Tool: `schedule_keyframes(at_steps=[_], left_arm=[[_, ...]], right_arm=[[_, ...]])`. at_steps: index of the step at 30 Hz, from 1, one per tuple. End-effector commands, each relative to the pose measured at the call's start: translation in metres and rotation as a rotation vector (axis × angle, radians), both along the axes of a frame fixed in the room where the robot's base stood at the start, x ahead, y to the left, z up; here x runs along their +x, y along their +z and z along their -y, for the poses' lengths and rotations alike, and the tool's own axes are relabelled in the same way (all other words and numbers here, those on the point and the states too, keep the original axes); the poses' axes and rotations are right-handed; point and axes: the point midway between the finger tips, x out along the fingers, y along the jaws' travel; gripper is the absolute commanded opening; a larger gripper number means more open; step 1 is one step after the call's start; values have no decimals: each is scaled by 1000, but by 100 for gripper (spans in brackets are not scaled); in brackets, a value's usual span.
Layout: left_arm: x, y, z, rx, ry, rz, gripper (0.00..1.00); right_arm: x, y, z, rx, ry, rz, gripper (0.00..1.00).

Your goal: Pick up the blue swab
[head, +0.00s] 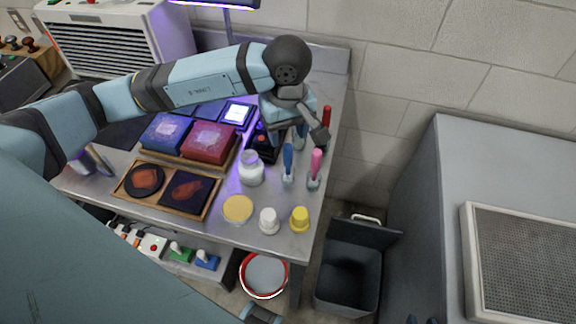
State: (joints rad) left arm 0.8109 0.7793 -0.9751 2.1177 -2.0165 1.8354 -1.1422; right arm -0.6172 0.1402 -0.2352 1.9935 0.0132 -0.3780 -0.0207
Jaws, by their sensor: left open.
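The blue swab (288,160) stands upright in a small clear holder near the right side of the metal bench, left of a pink swab (316,163). My left gripper (296,136) is open, over the bench just behind and above the blue swab. One dark finger shows on its right side; the other is hard to make out. The gripper looks apart from the blue swab, which is in plain view.
A red-handled tool (326,116) stands close right of my left gripper. A white jar (251,171) is left of the blue swab. A yellow disc (238,209), white cap (269,219) and yellow cap (300,218) line the front edge. A dark bin (347,278) is below.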

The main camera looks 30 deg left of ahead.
Motion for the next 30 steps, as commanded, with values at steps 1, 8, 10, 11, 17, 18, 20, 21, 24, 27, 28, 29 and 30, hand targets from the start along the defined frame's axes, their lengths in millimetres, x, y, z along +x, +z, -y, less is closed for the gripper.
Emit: schedule_keyframes(at_steps=[1,8,10,11,17,18,20,21,24,27,28,29,30], left_arm=[[0,-3,0,0,0,-1,52],[-2,-26,1,-2,0,-5,52],[-1,-37,0,-1,1,-6,52],[-1,-42,1,-1,1,-5,52],[-1,-57,0,-1,0,-1,52],[0,-57,0,-1,0,-1,52],[0,-57,0,-1,0,0,52],[0,-57,0,-1,0,0,52],[0,-57,0,-1,0,0,38],[0,-57,0,-1,0,0,15],[0,-57,1,-1,0,0,8],[0,-57,1,-1,0,0,2],[0,-57,0,-1,0,0,0]], right_arm=[[1,1,0,0,0,1,37],[1,11,0,-1,0,2,37],[1,14,0,-1,0,2,37],[1,14,0,-1,0,2,37],[2,16,0,-1,0,3,37],[2,16,0,-1,0,3,37],[2,15,0,-1,0,3,37],[2,15,0,-1,0,3,37],[2,15,0,0,0,4,37],[2,15,0,0,0,4,37],[2,15,0,0,0,4,37],[2,15,0,1,-1,4,37],[2,15,0,1,-1,4,37]])
